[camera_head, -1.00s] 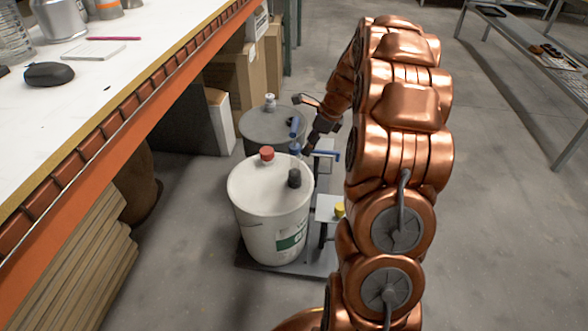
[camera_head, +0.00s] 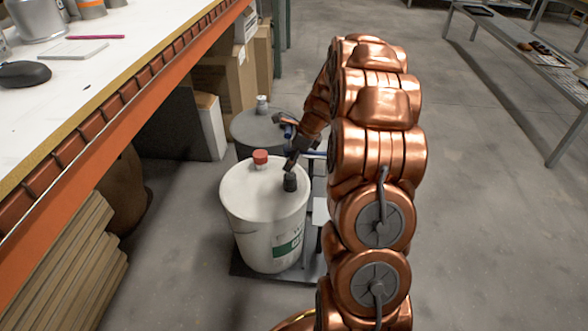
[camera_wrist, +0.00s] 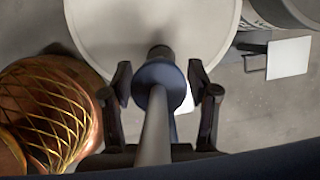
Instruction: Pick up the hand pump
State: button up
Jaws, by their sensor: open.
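The hand pump shows in the head view as blue parts (camera_head: 289,130) beside the grey drum, partly hidden by my arm. In the wrist view a grey shaft with a dark blue collar (camera_wrist: 158,80), apparently the pump, runs up between the fingers. My gripper (camera_wrist: 161,88) is open, one finger on each side of the collar, with gaps visible. Its dark fingers also show in the head view (camera_head: 294,160), close above the black cap (camera_head: 290,183) on the white bucket (camera_head: 262,225). Whether the fingers touch anything is not clear there.
A red cap (camera_head: 260,157) stands on the white bucket's lid. Behind it is a grey-lidded drum (camera_head: 255,130) with a small white cap. A workbench (camera_head: 110,60) and cardboard boxes (camera_head: 225,82) bound the left. Open floor (camera_head: 490,200) lies right of my arm.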

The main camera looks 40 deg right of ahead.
grip_shut()
dwell(0.5)
jog(key=shift+r, duration=0.1)
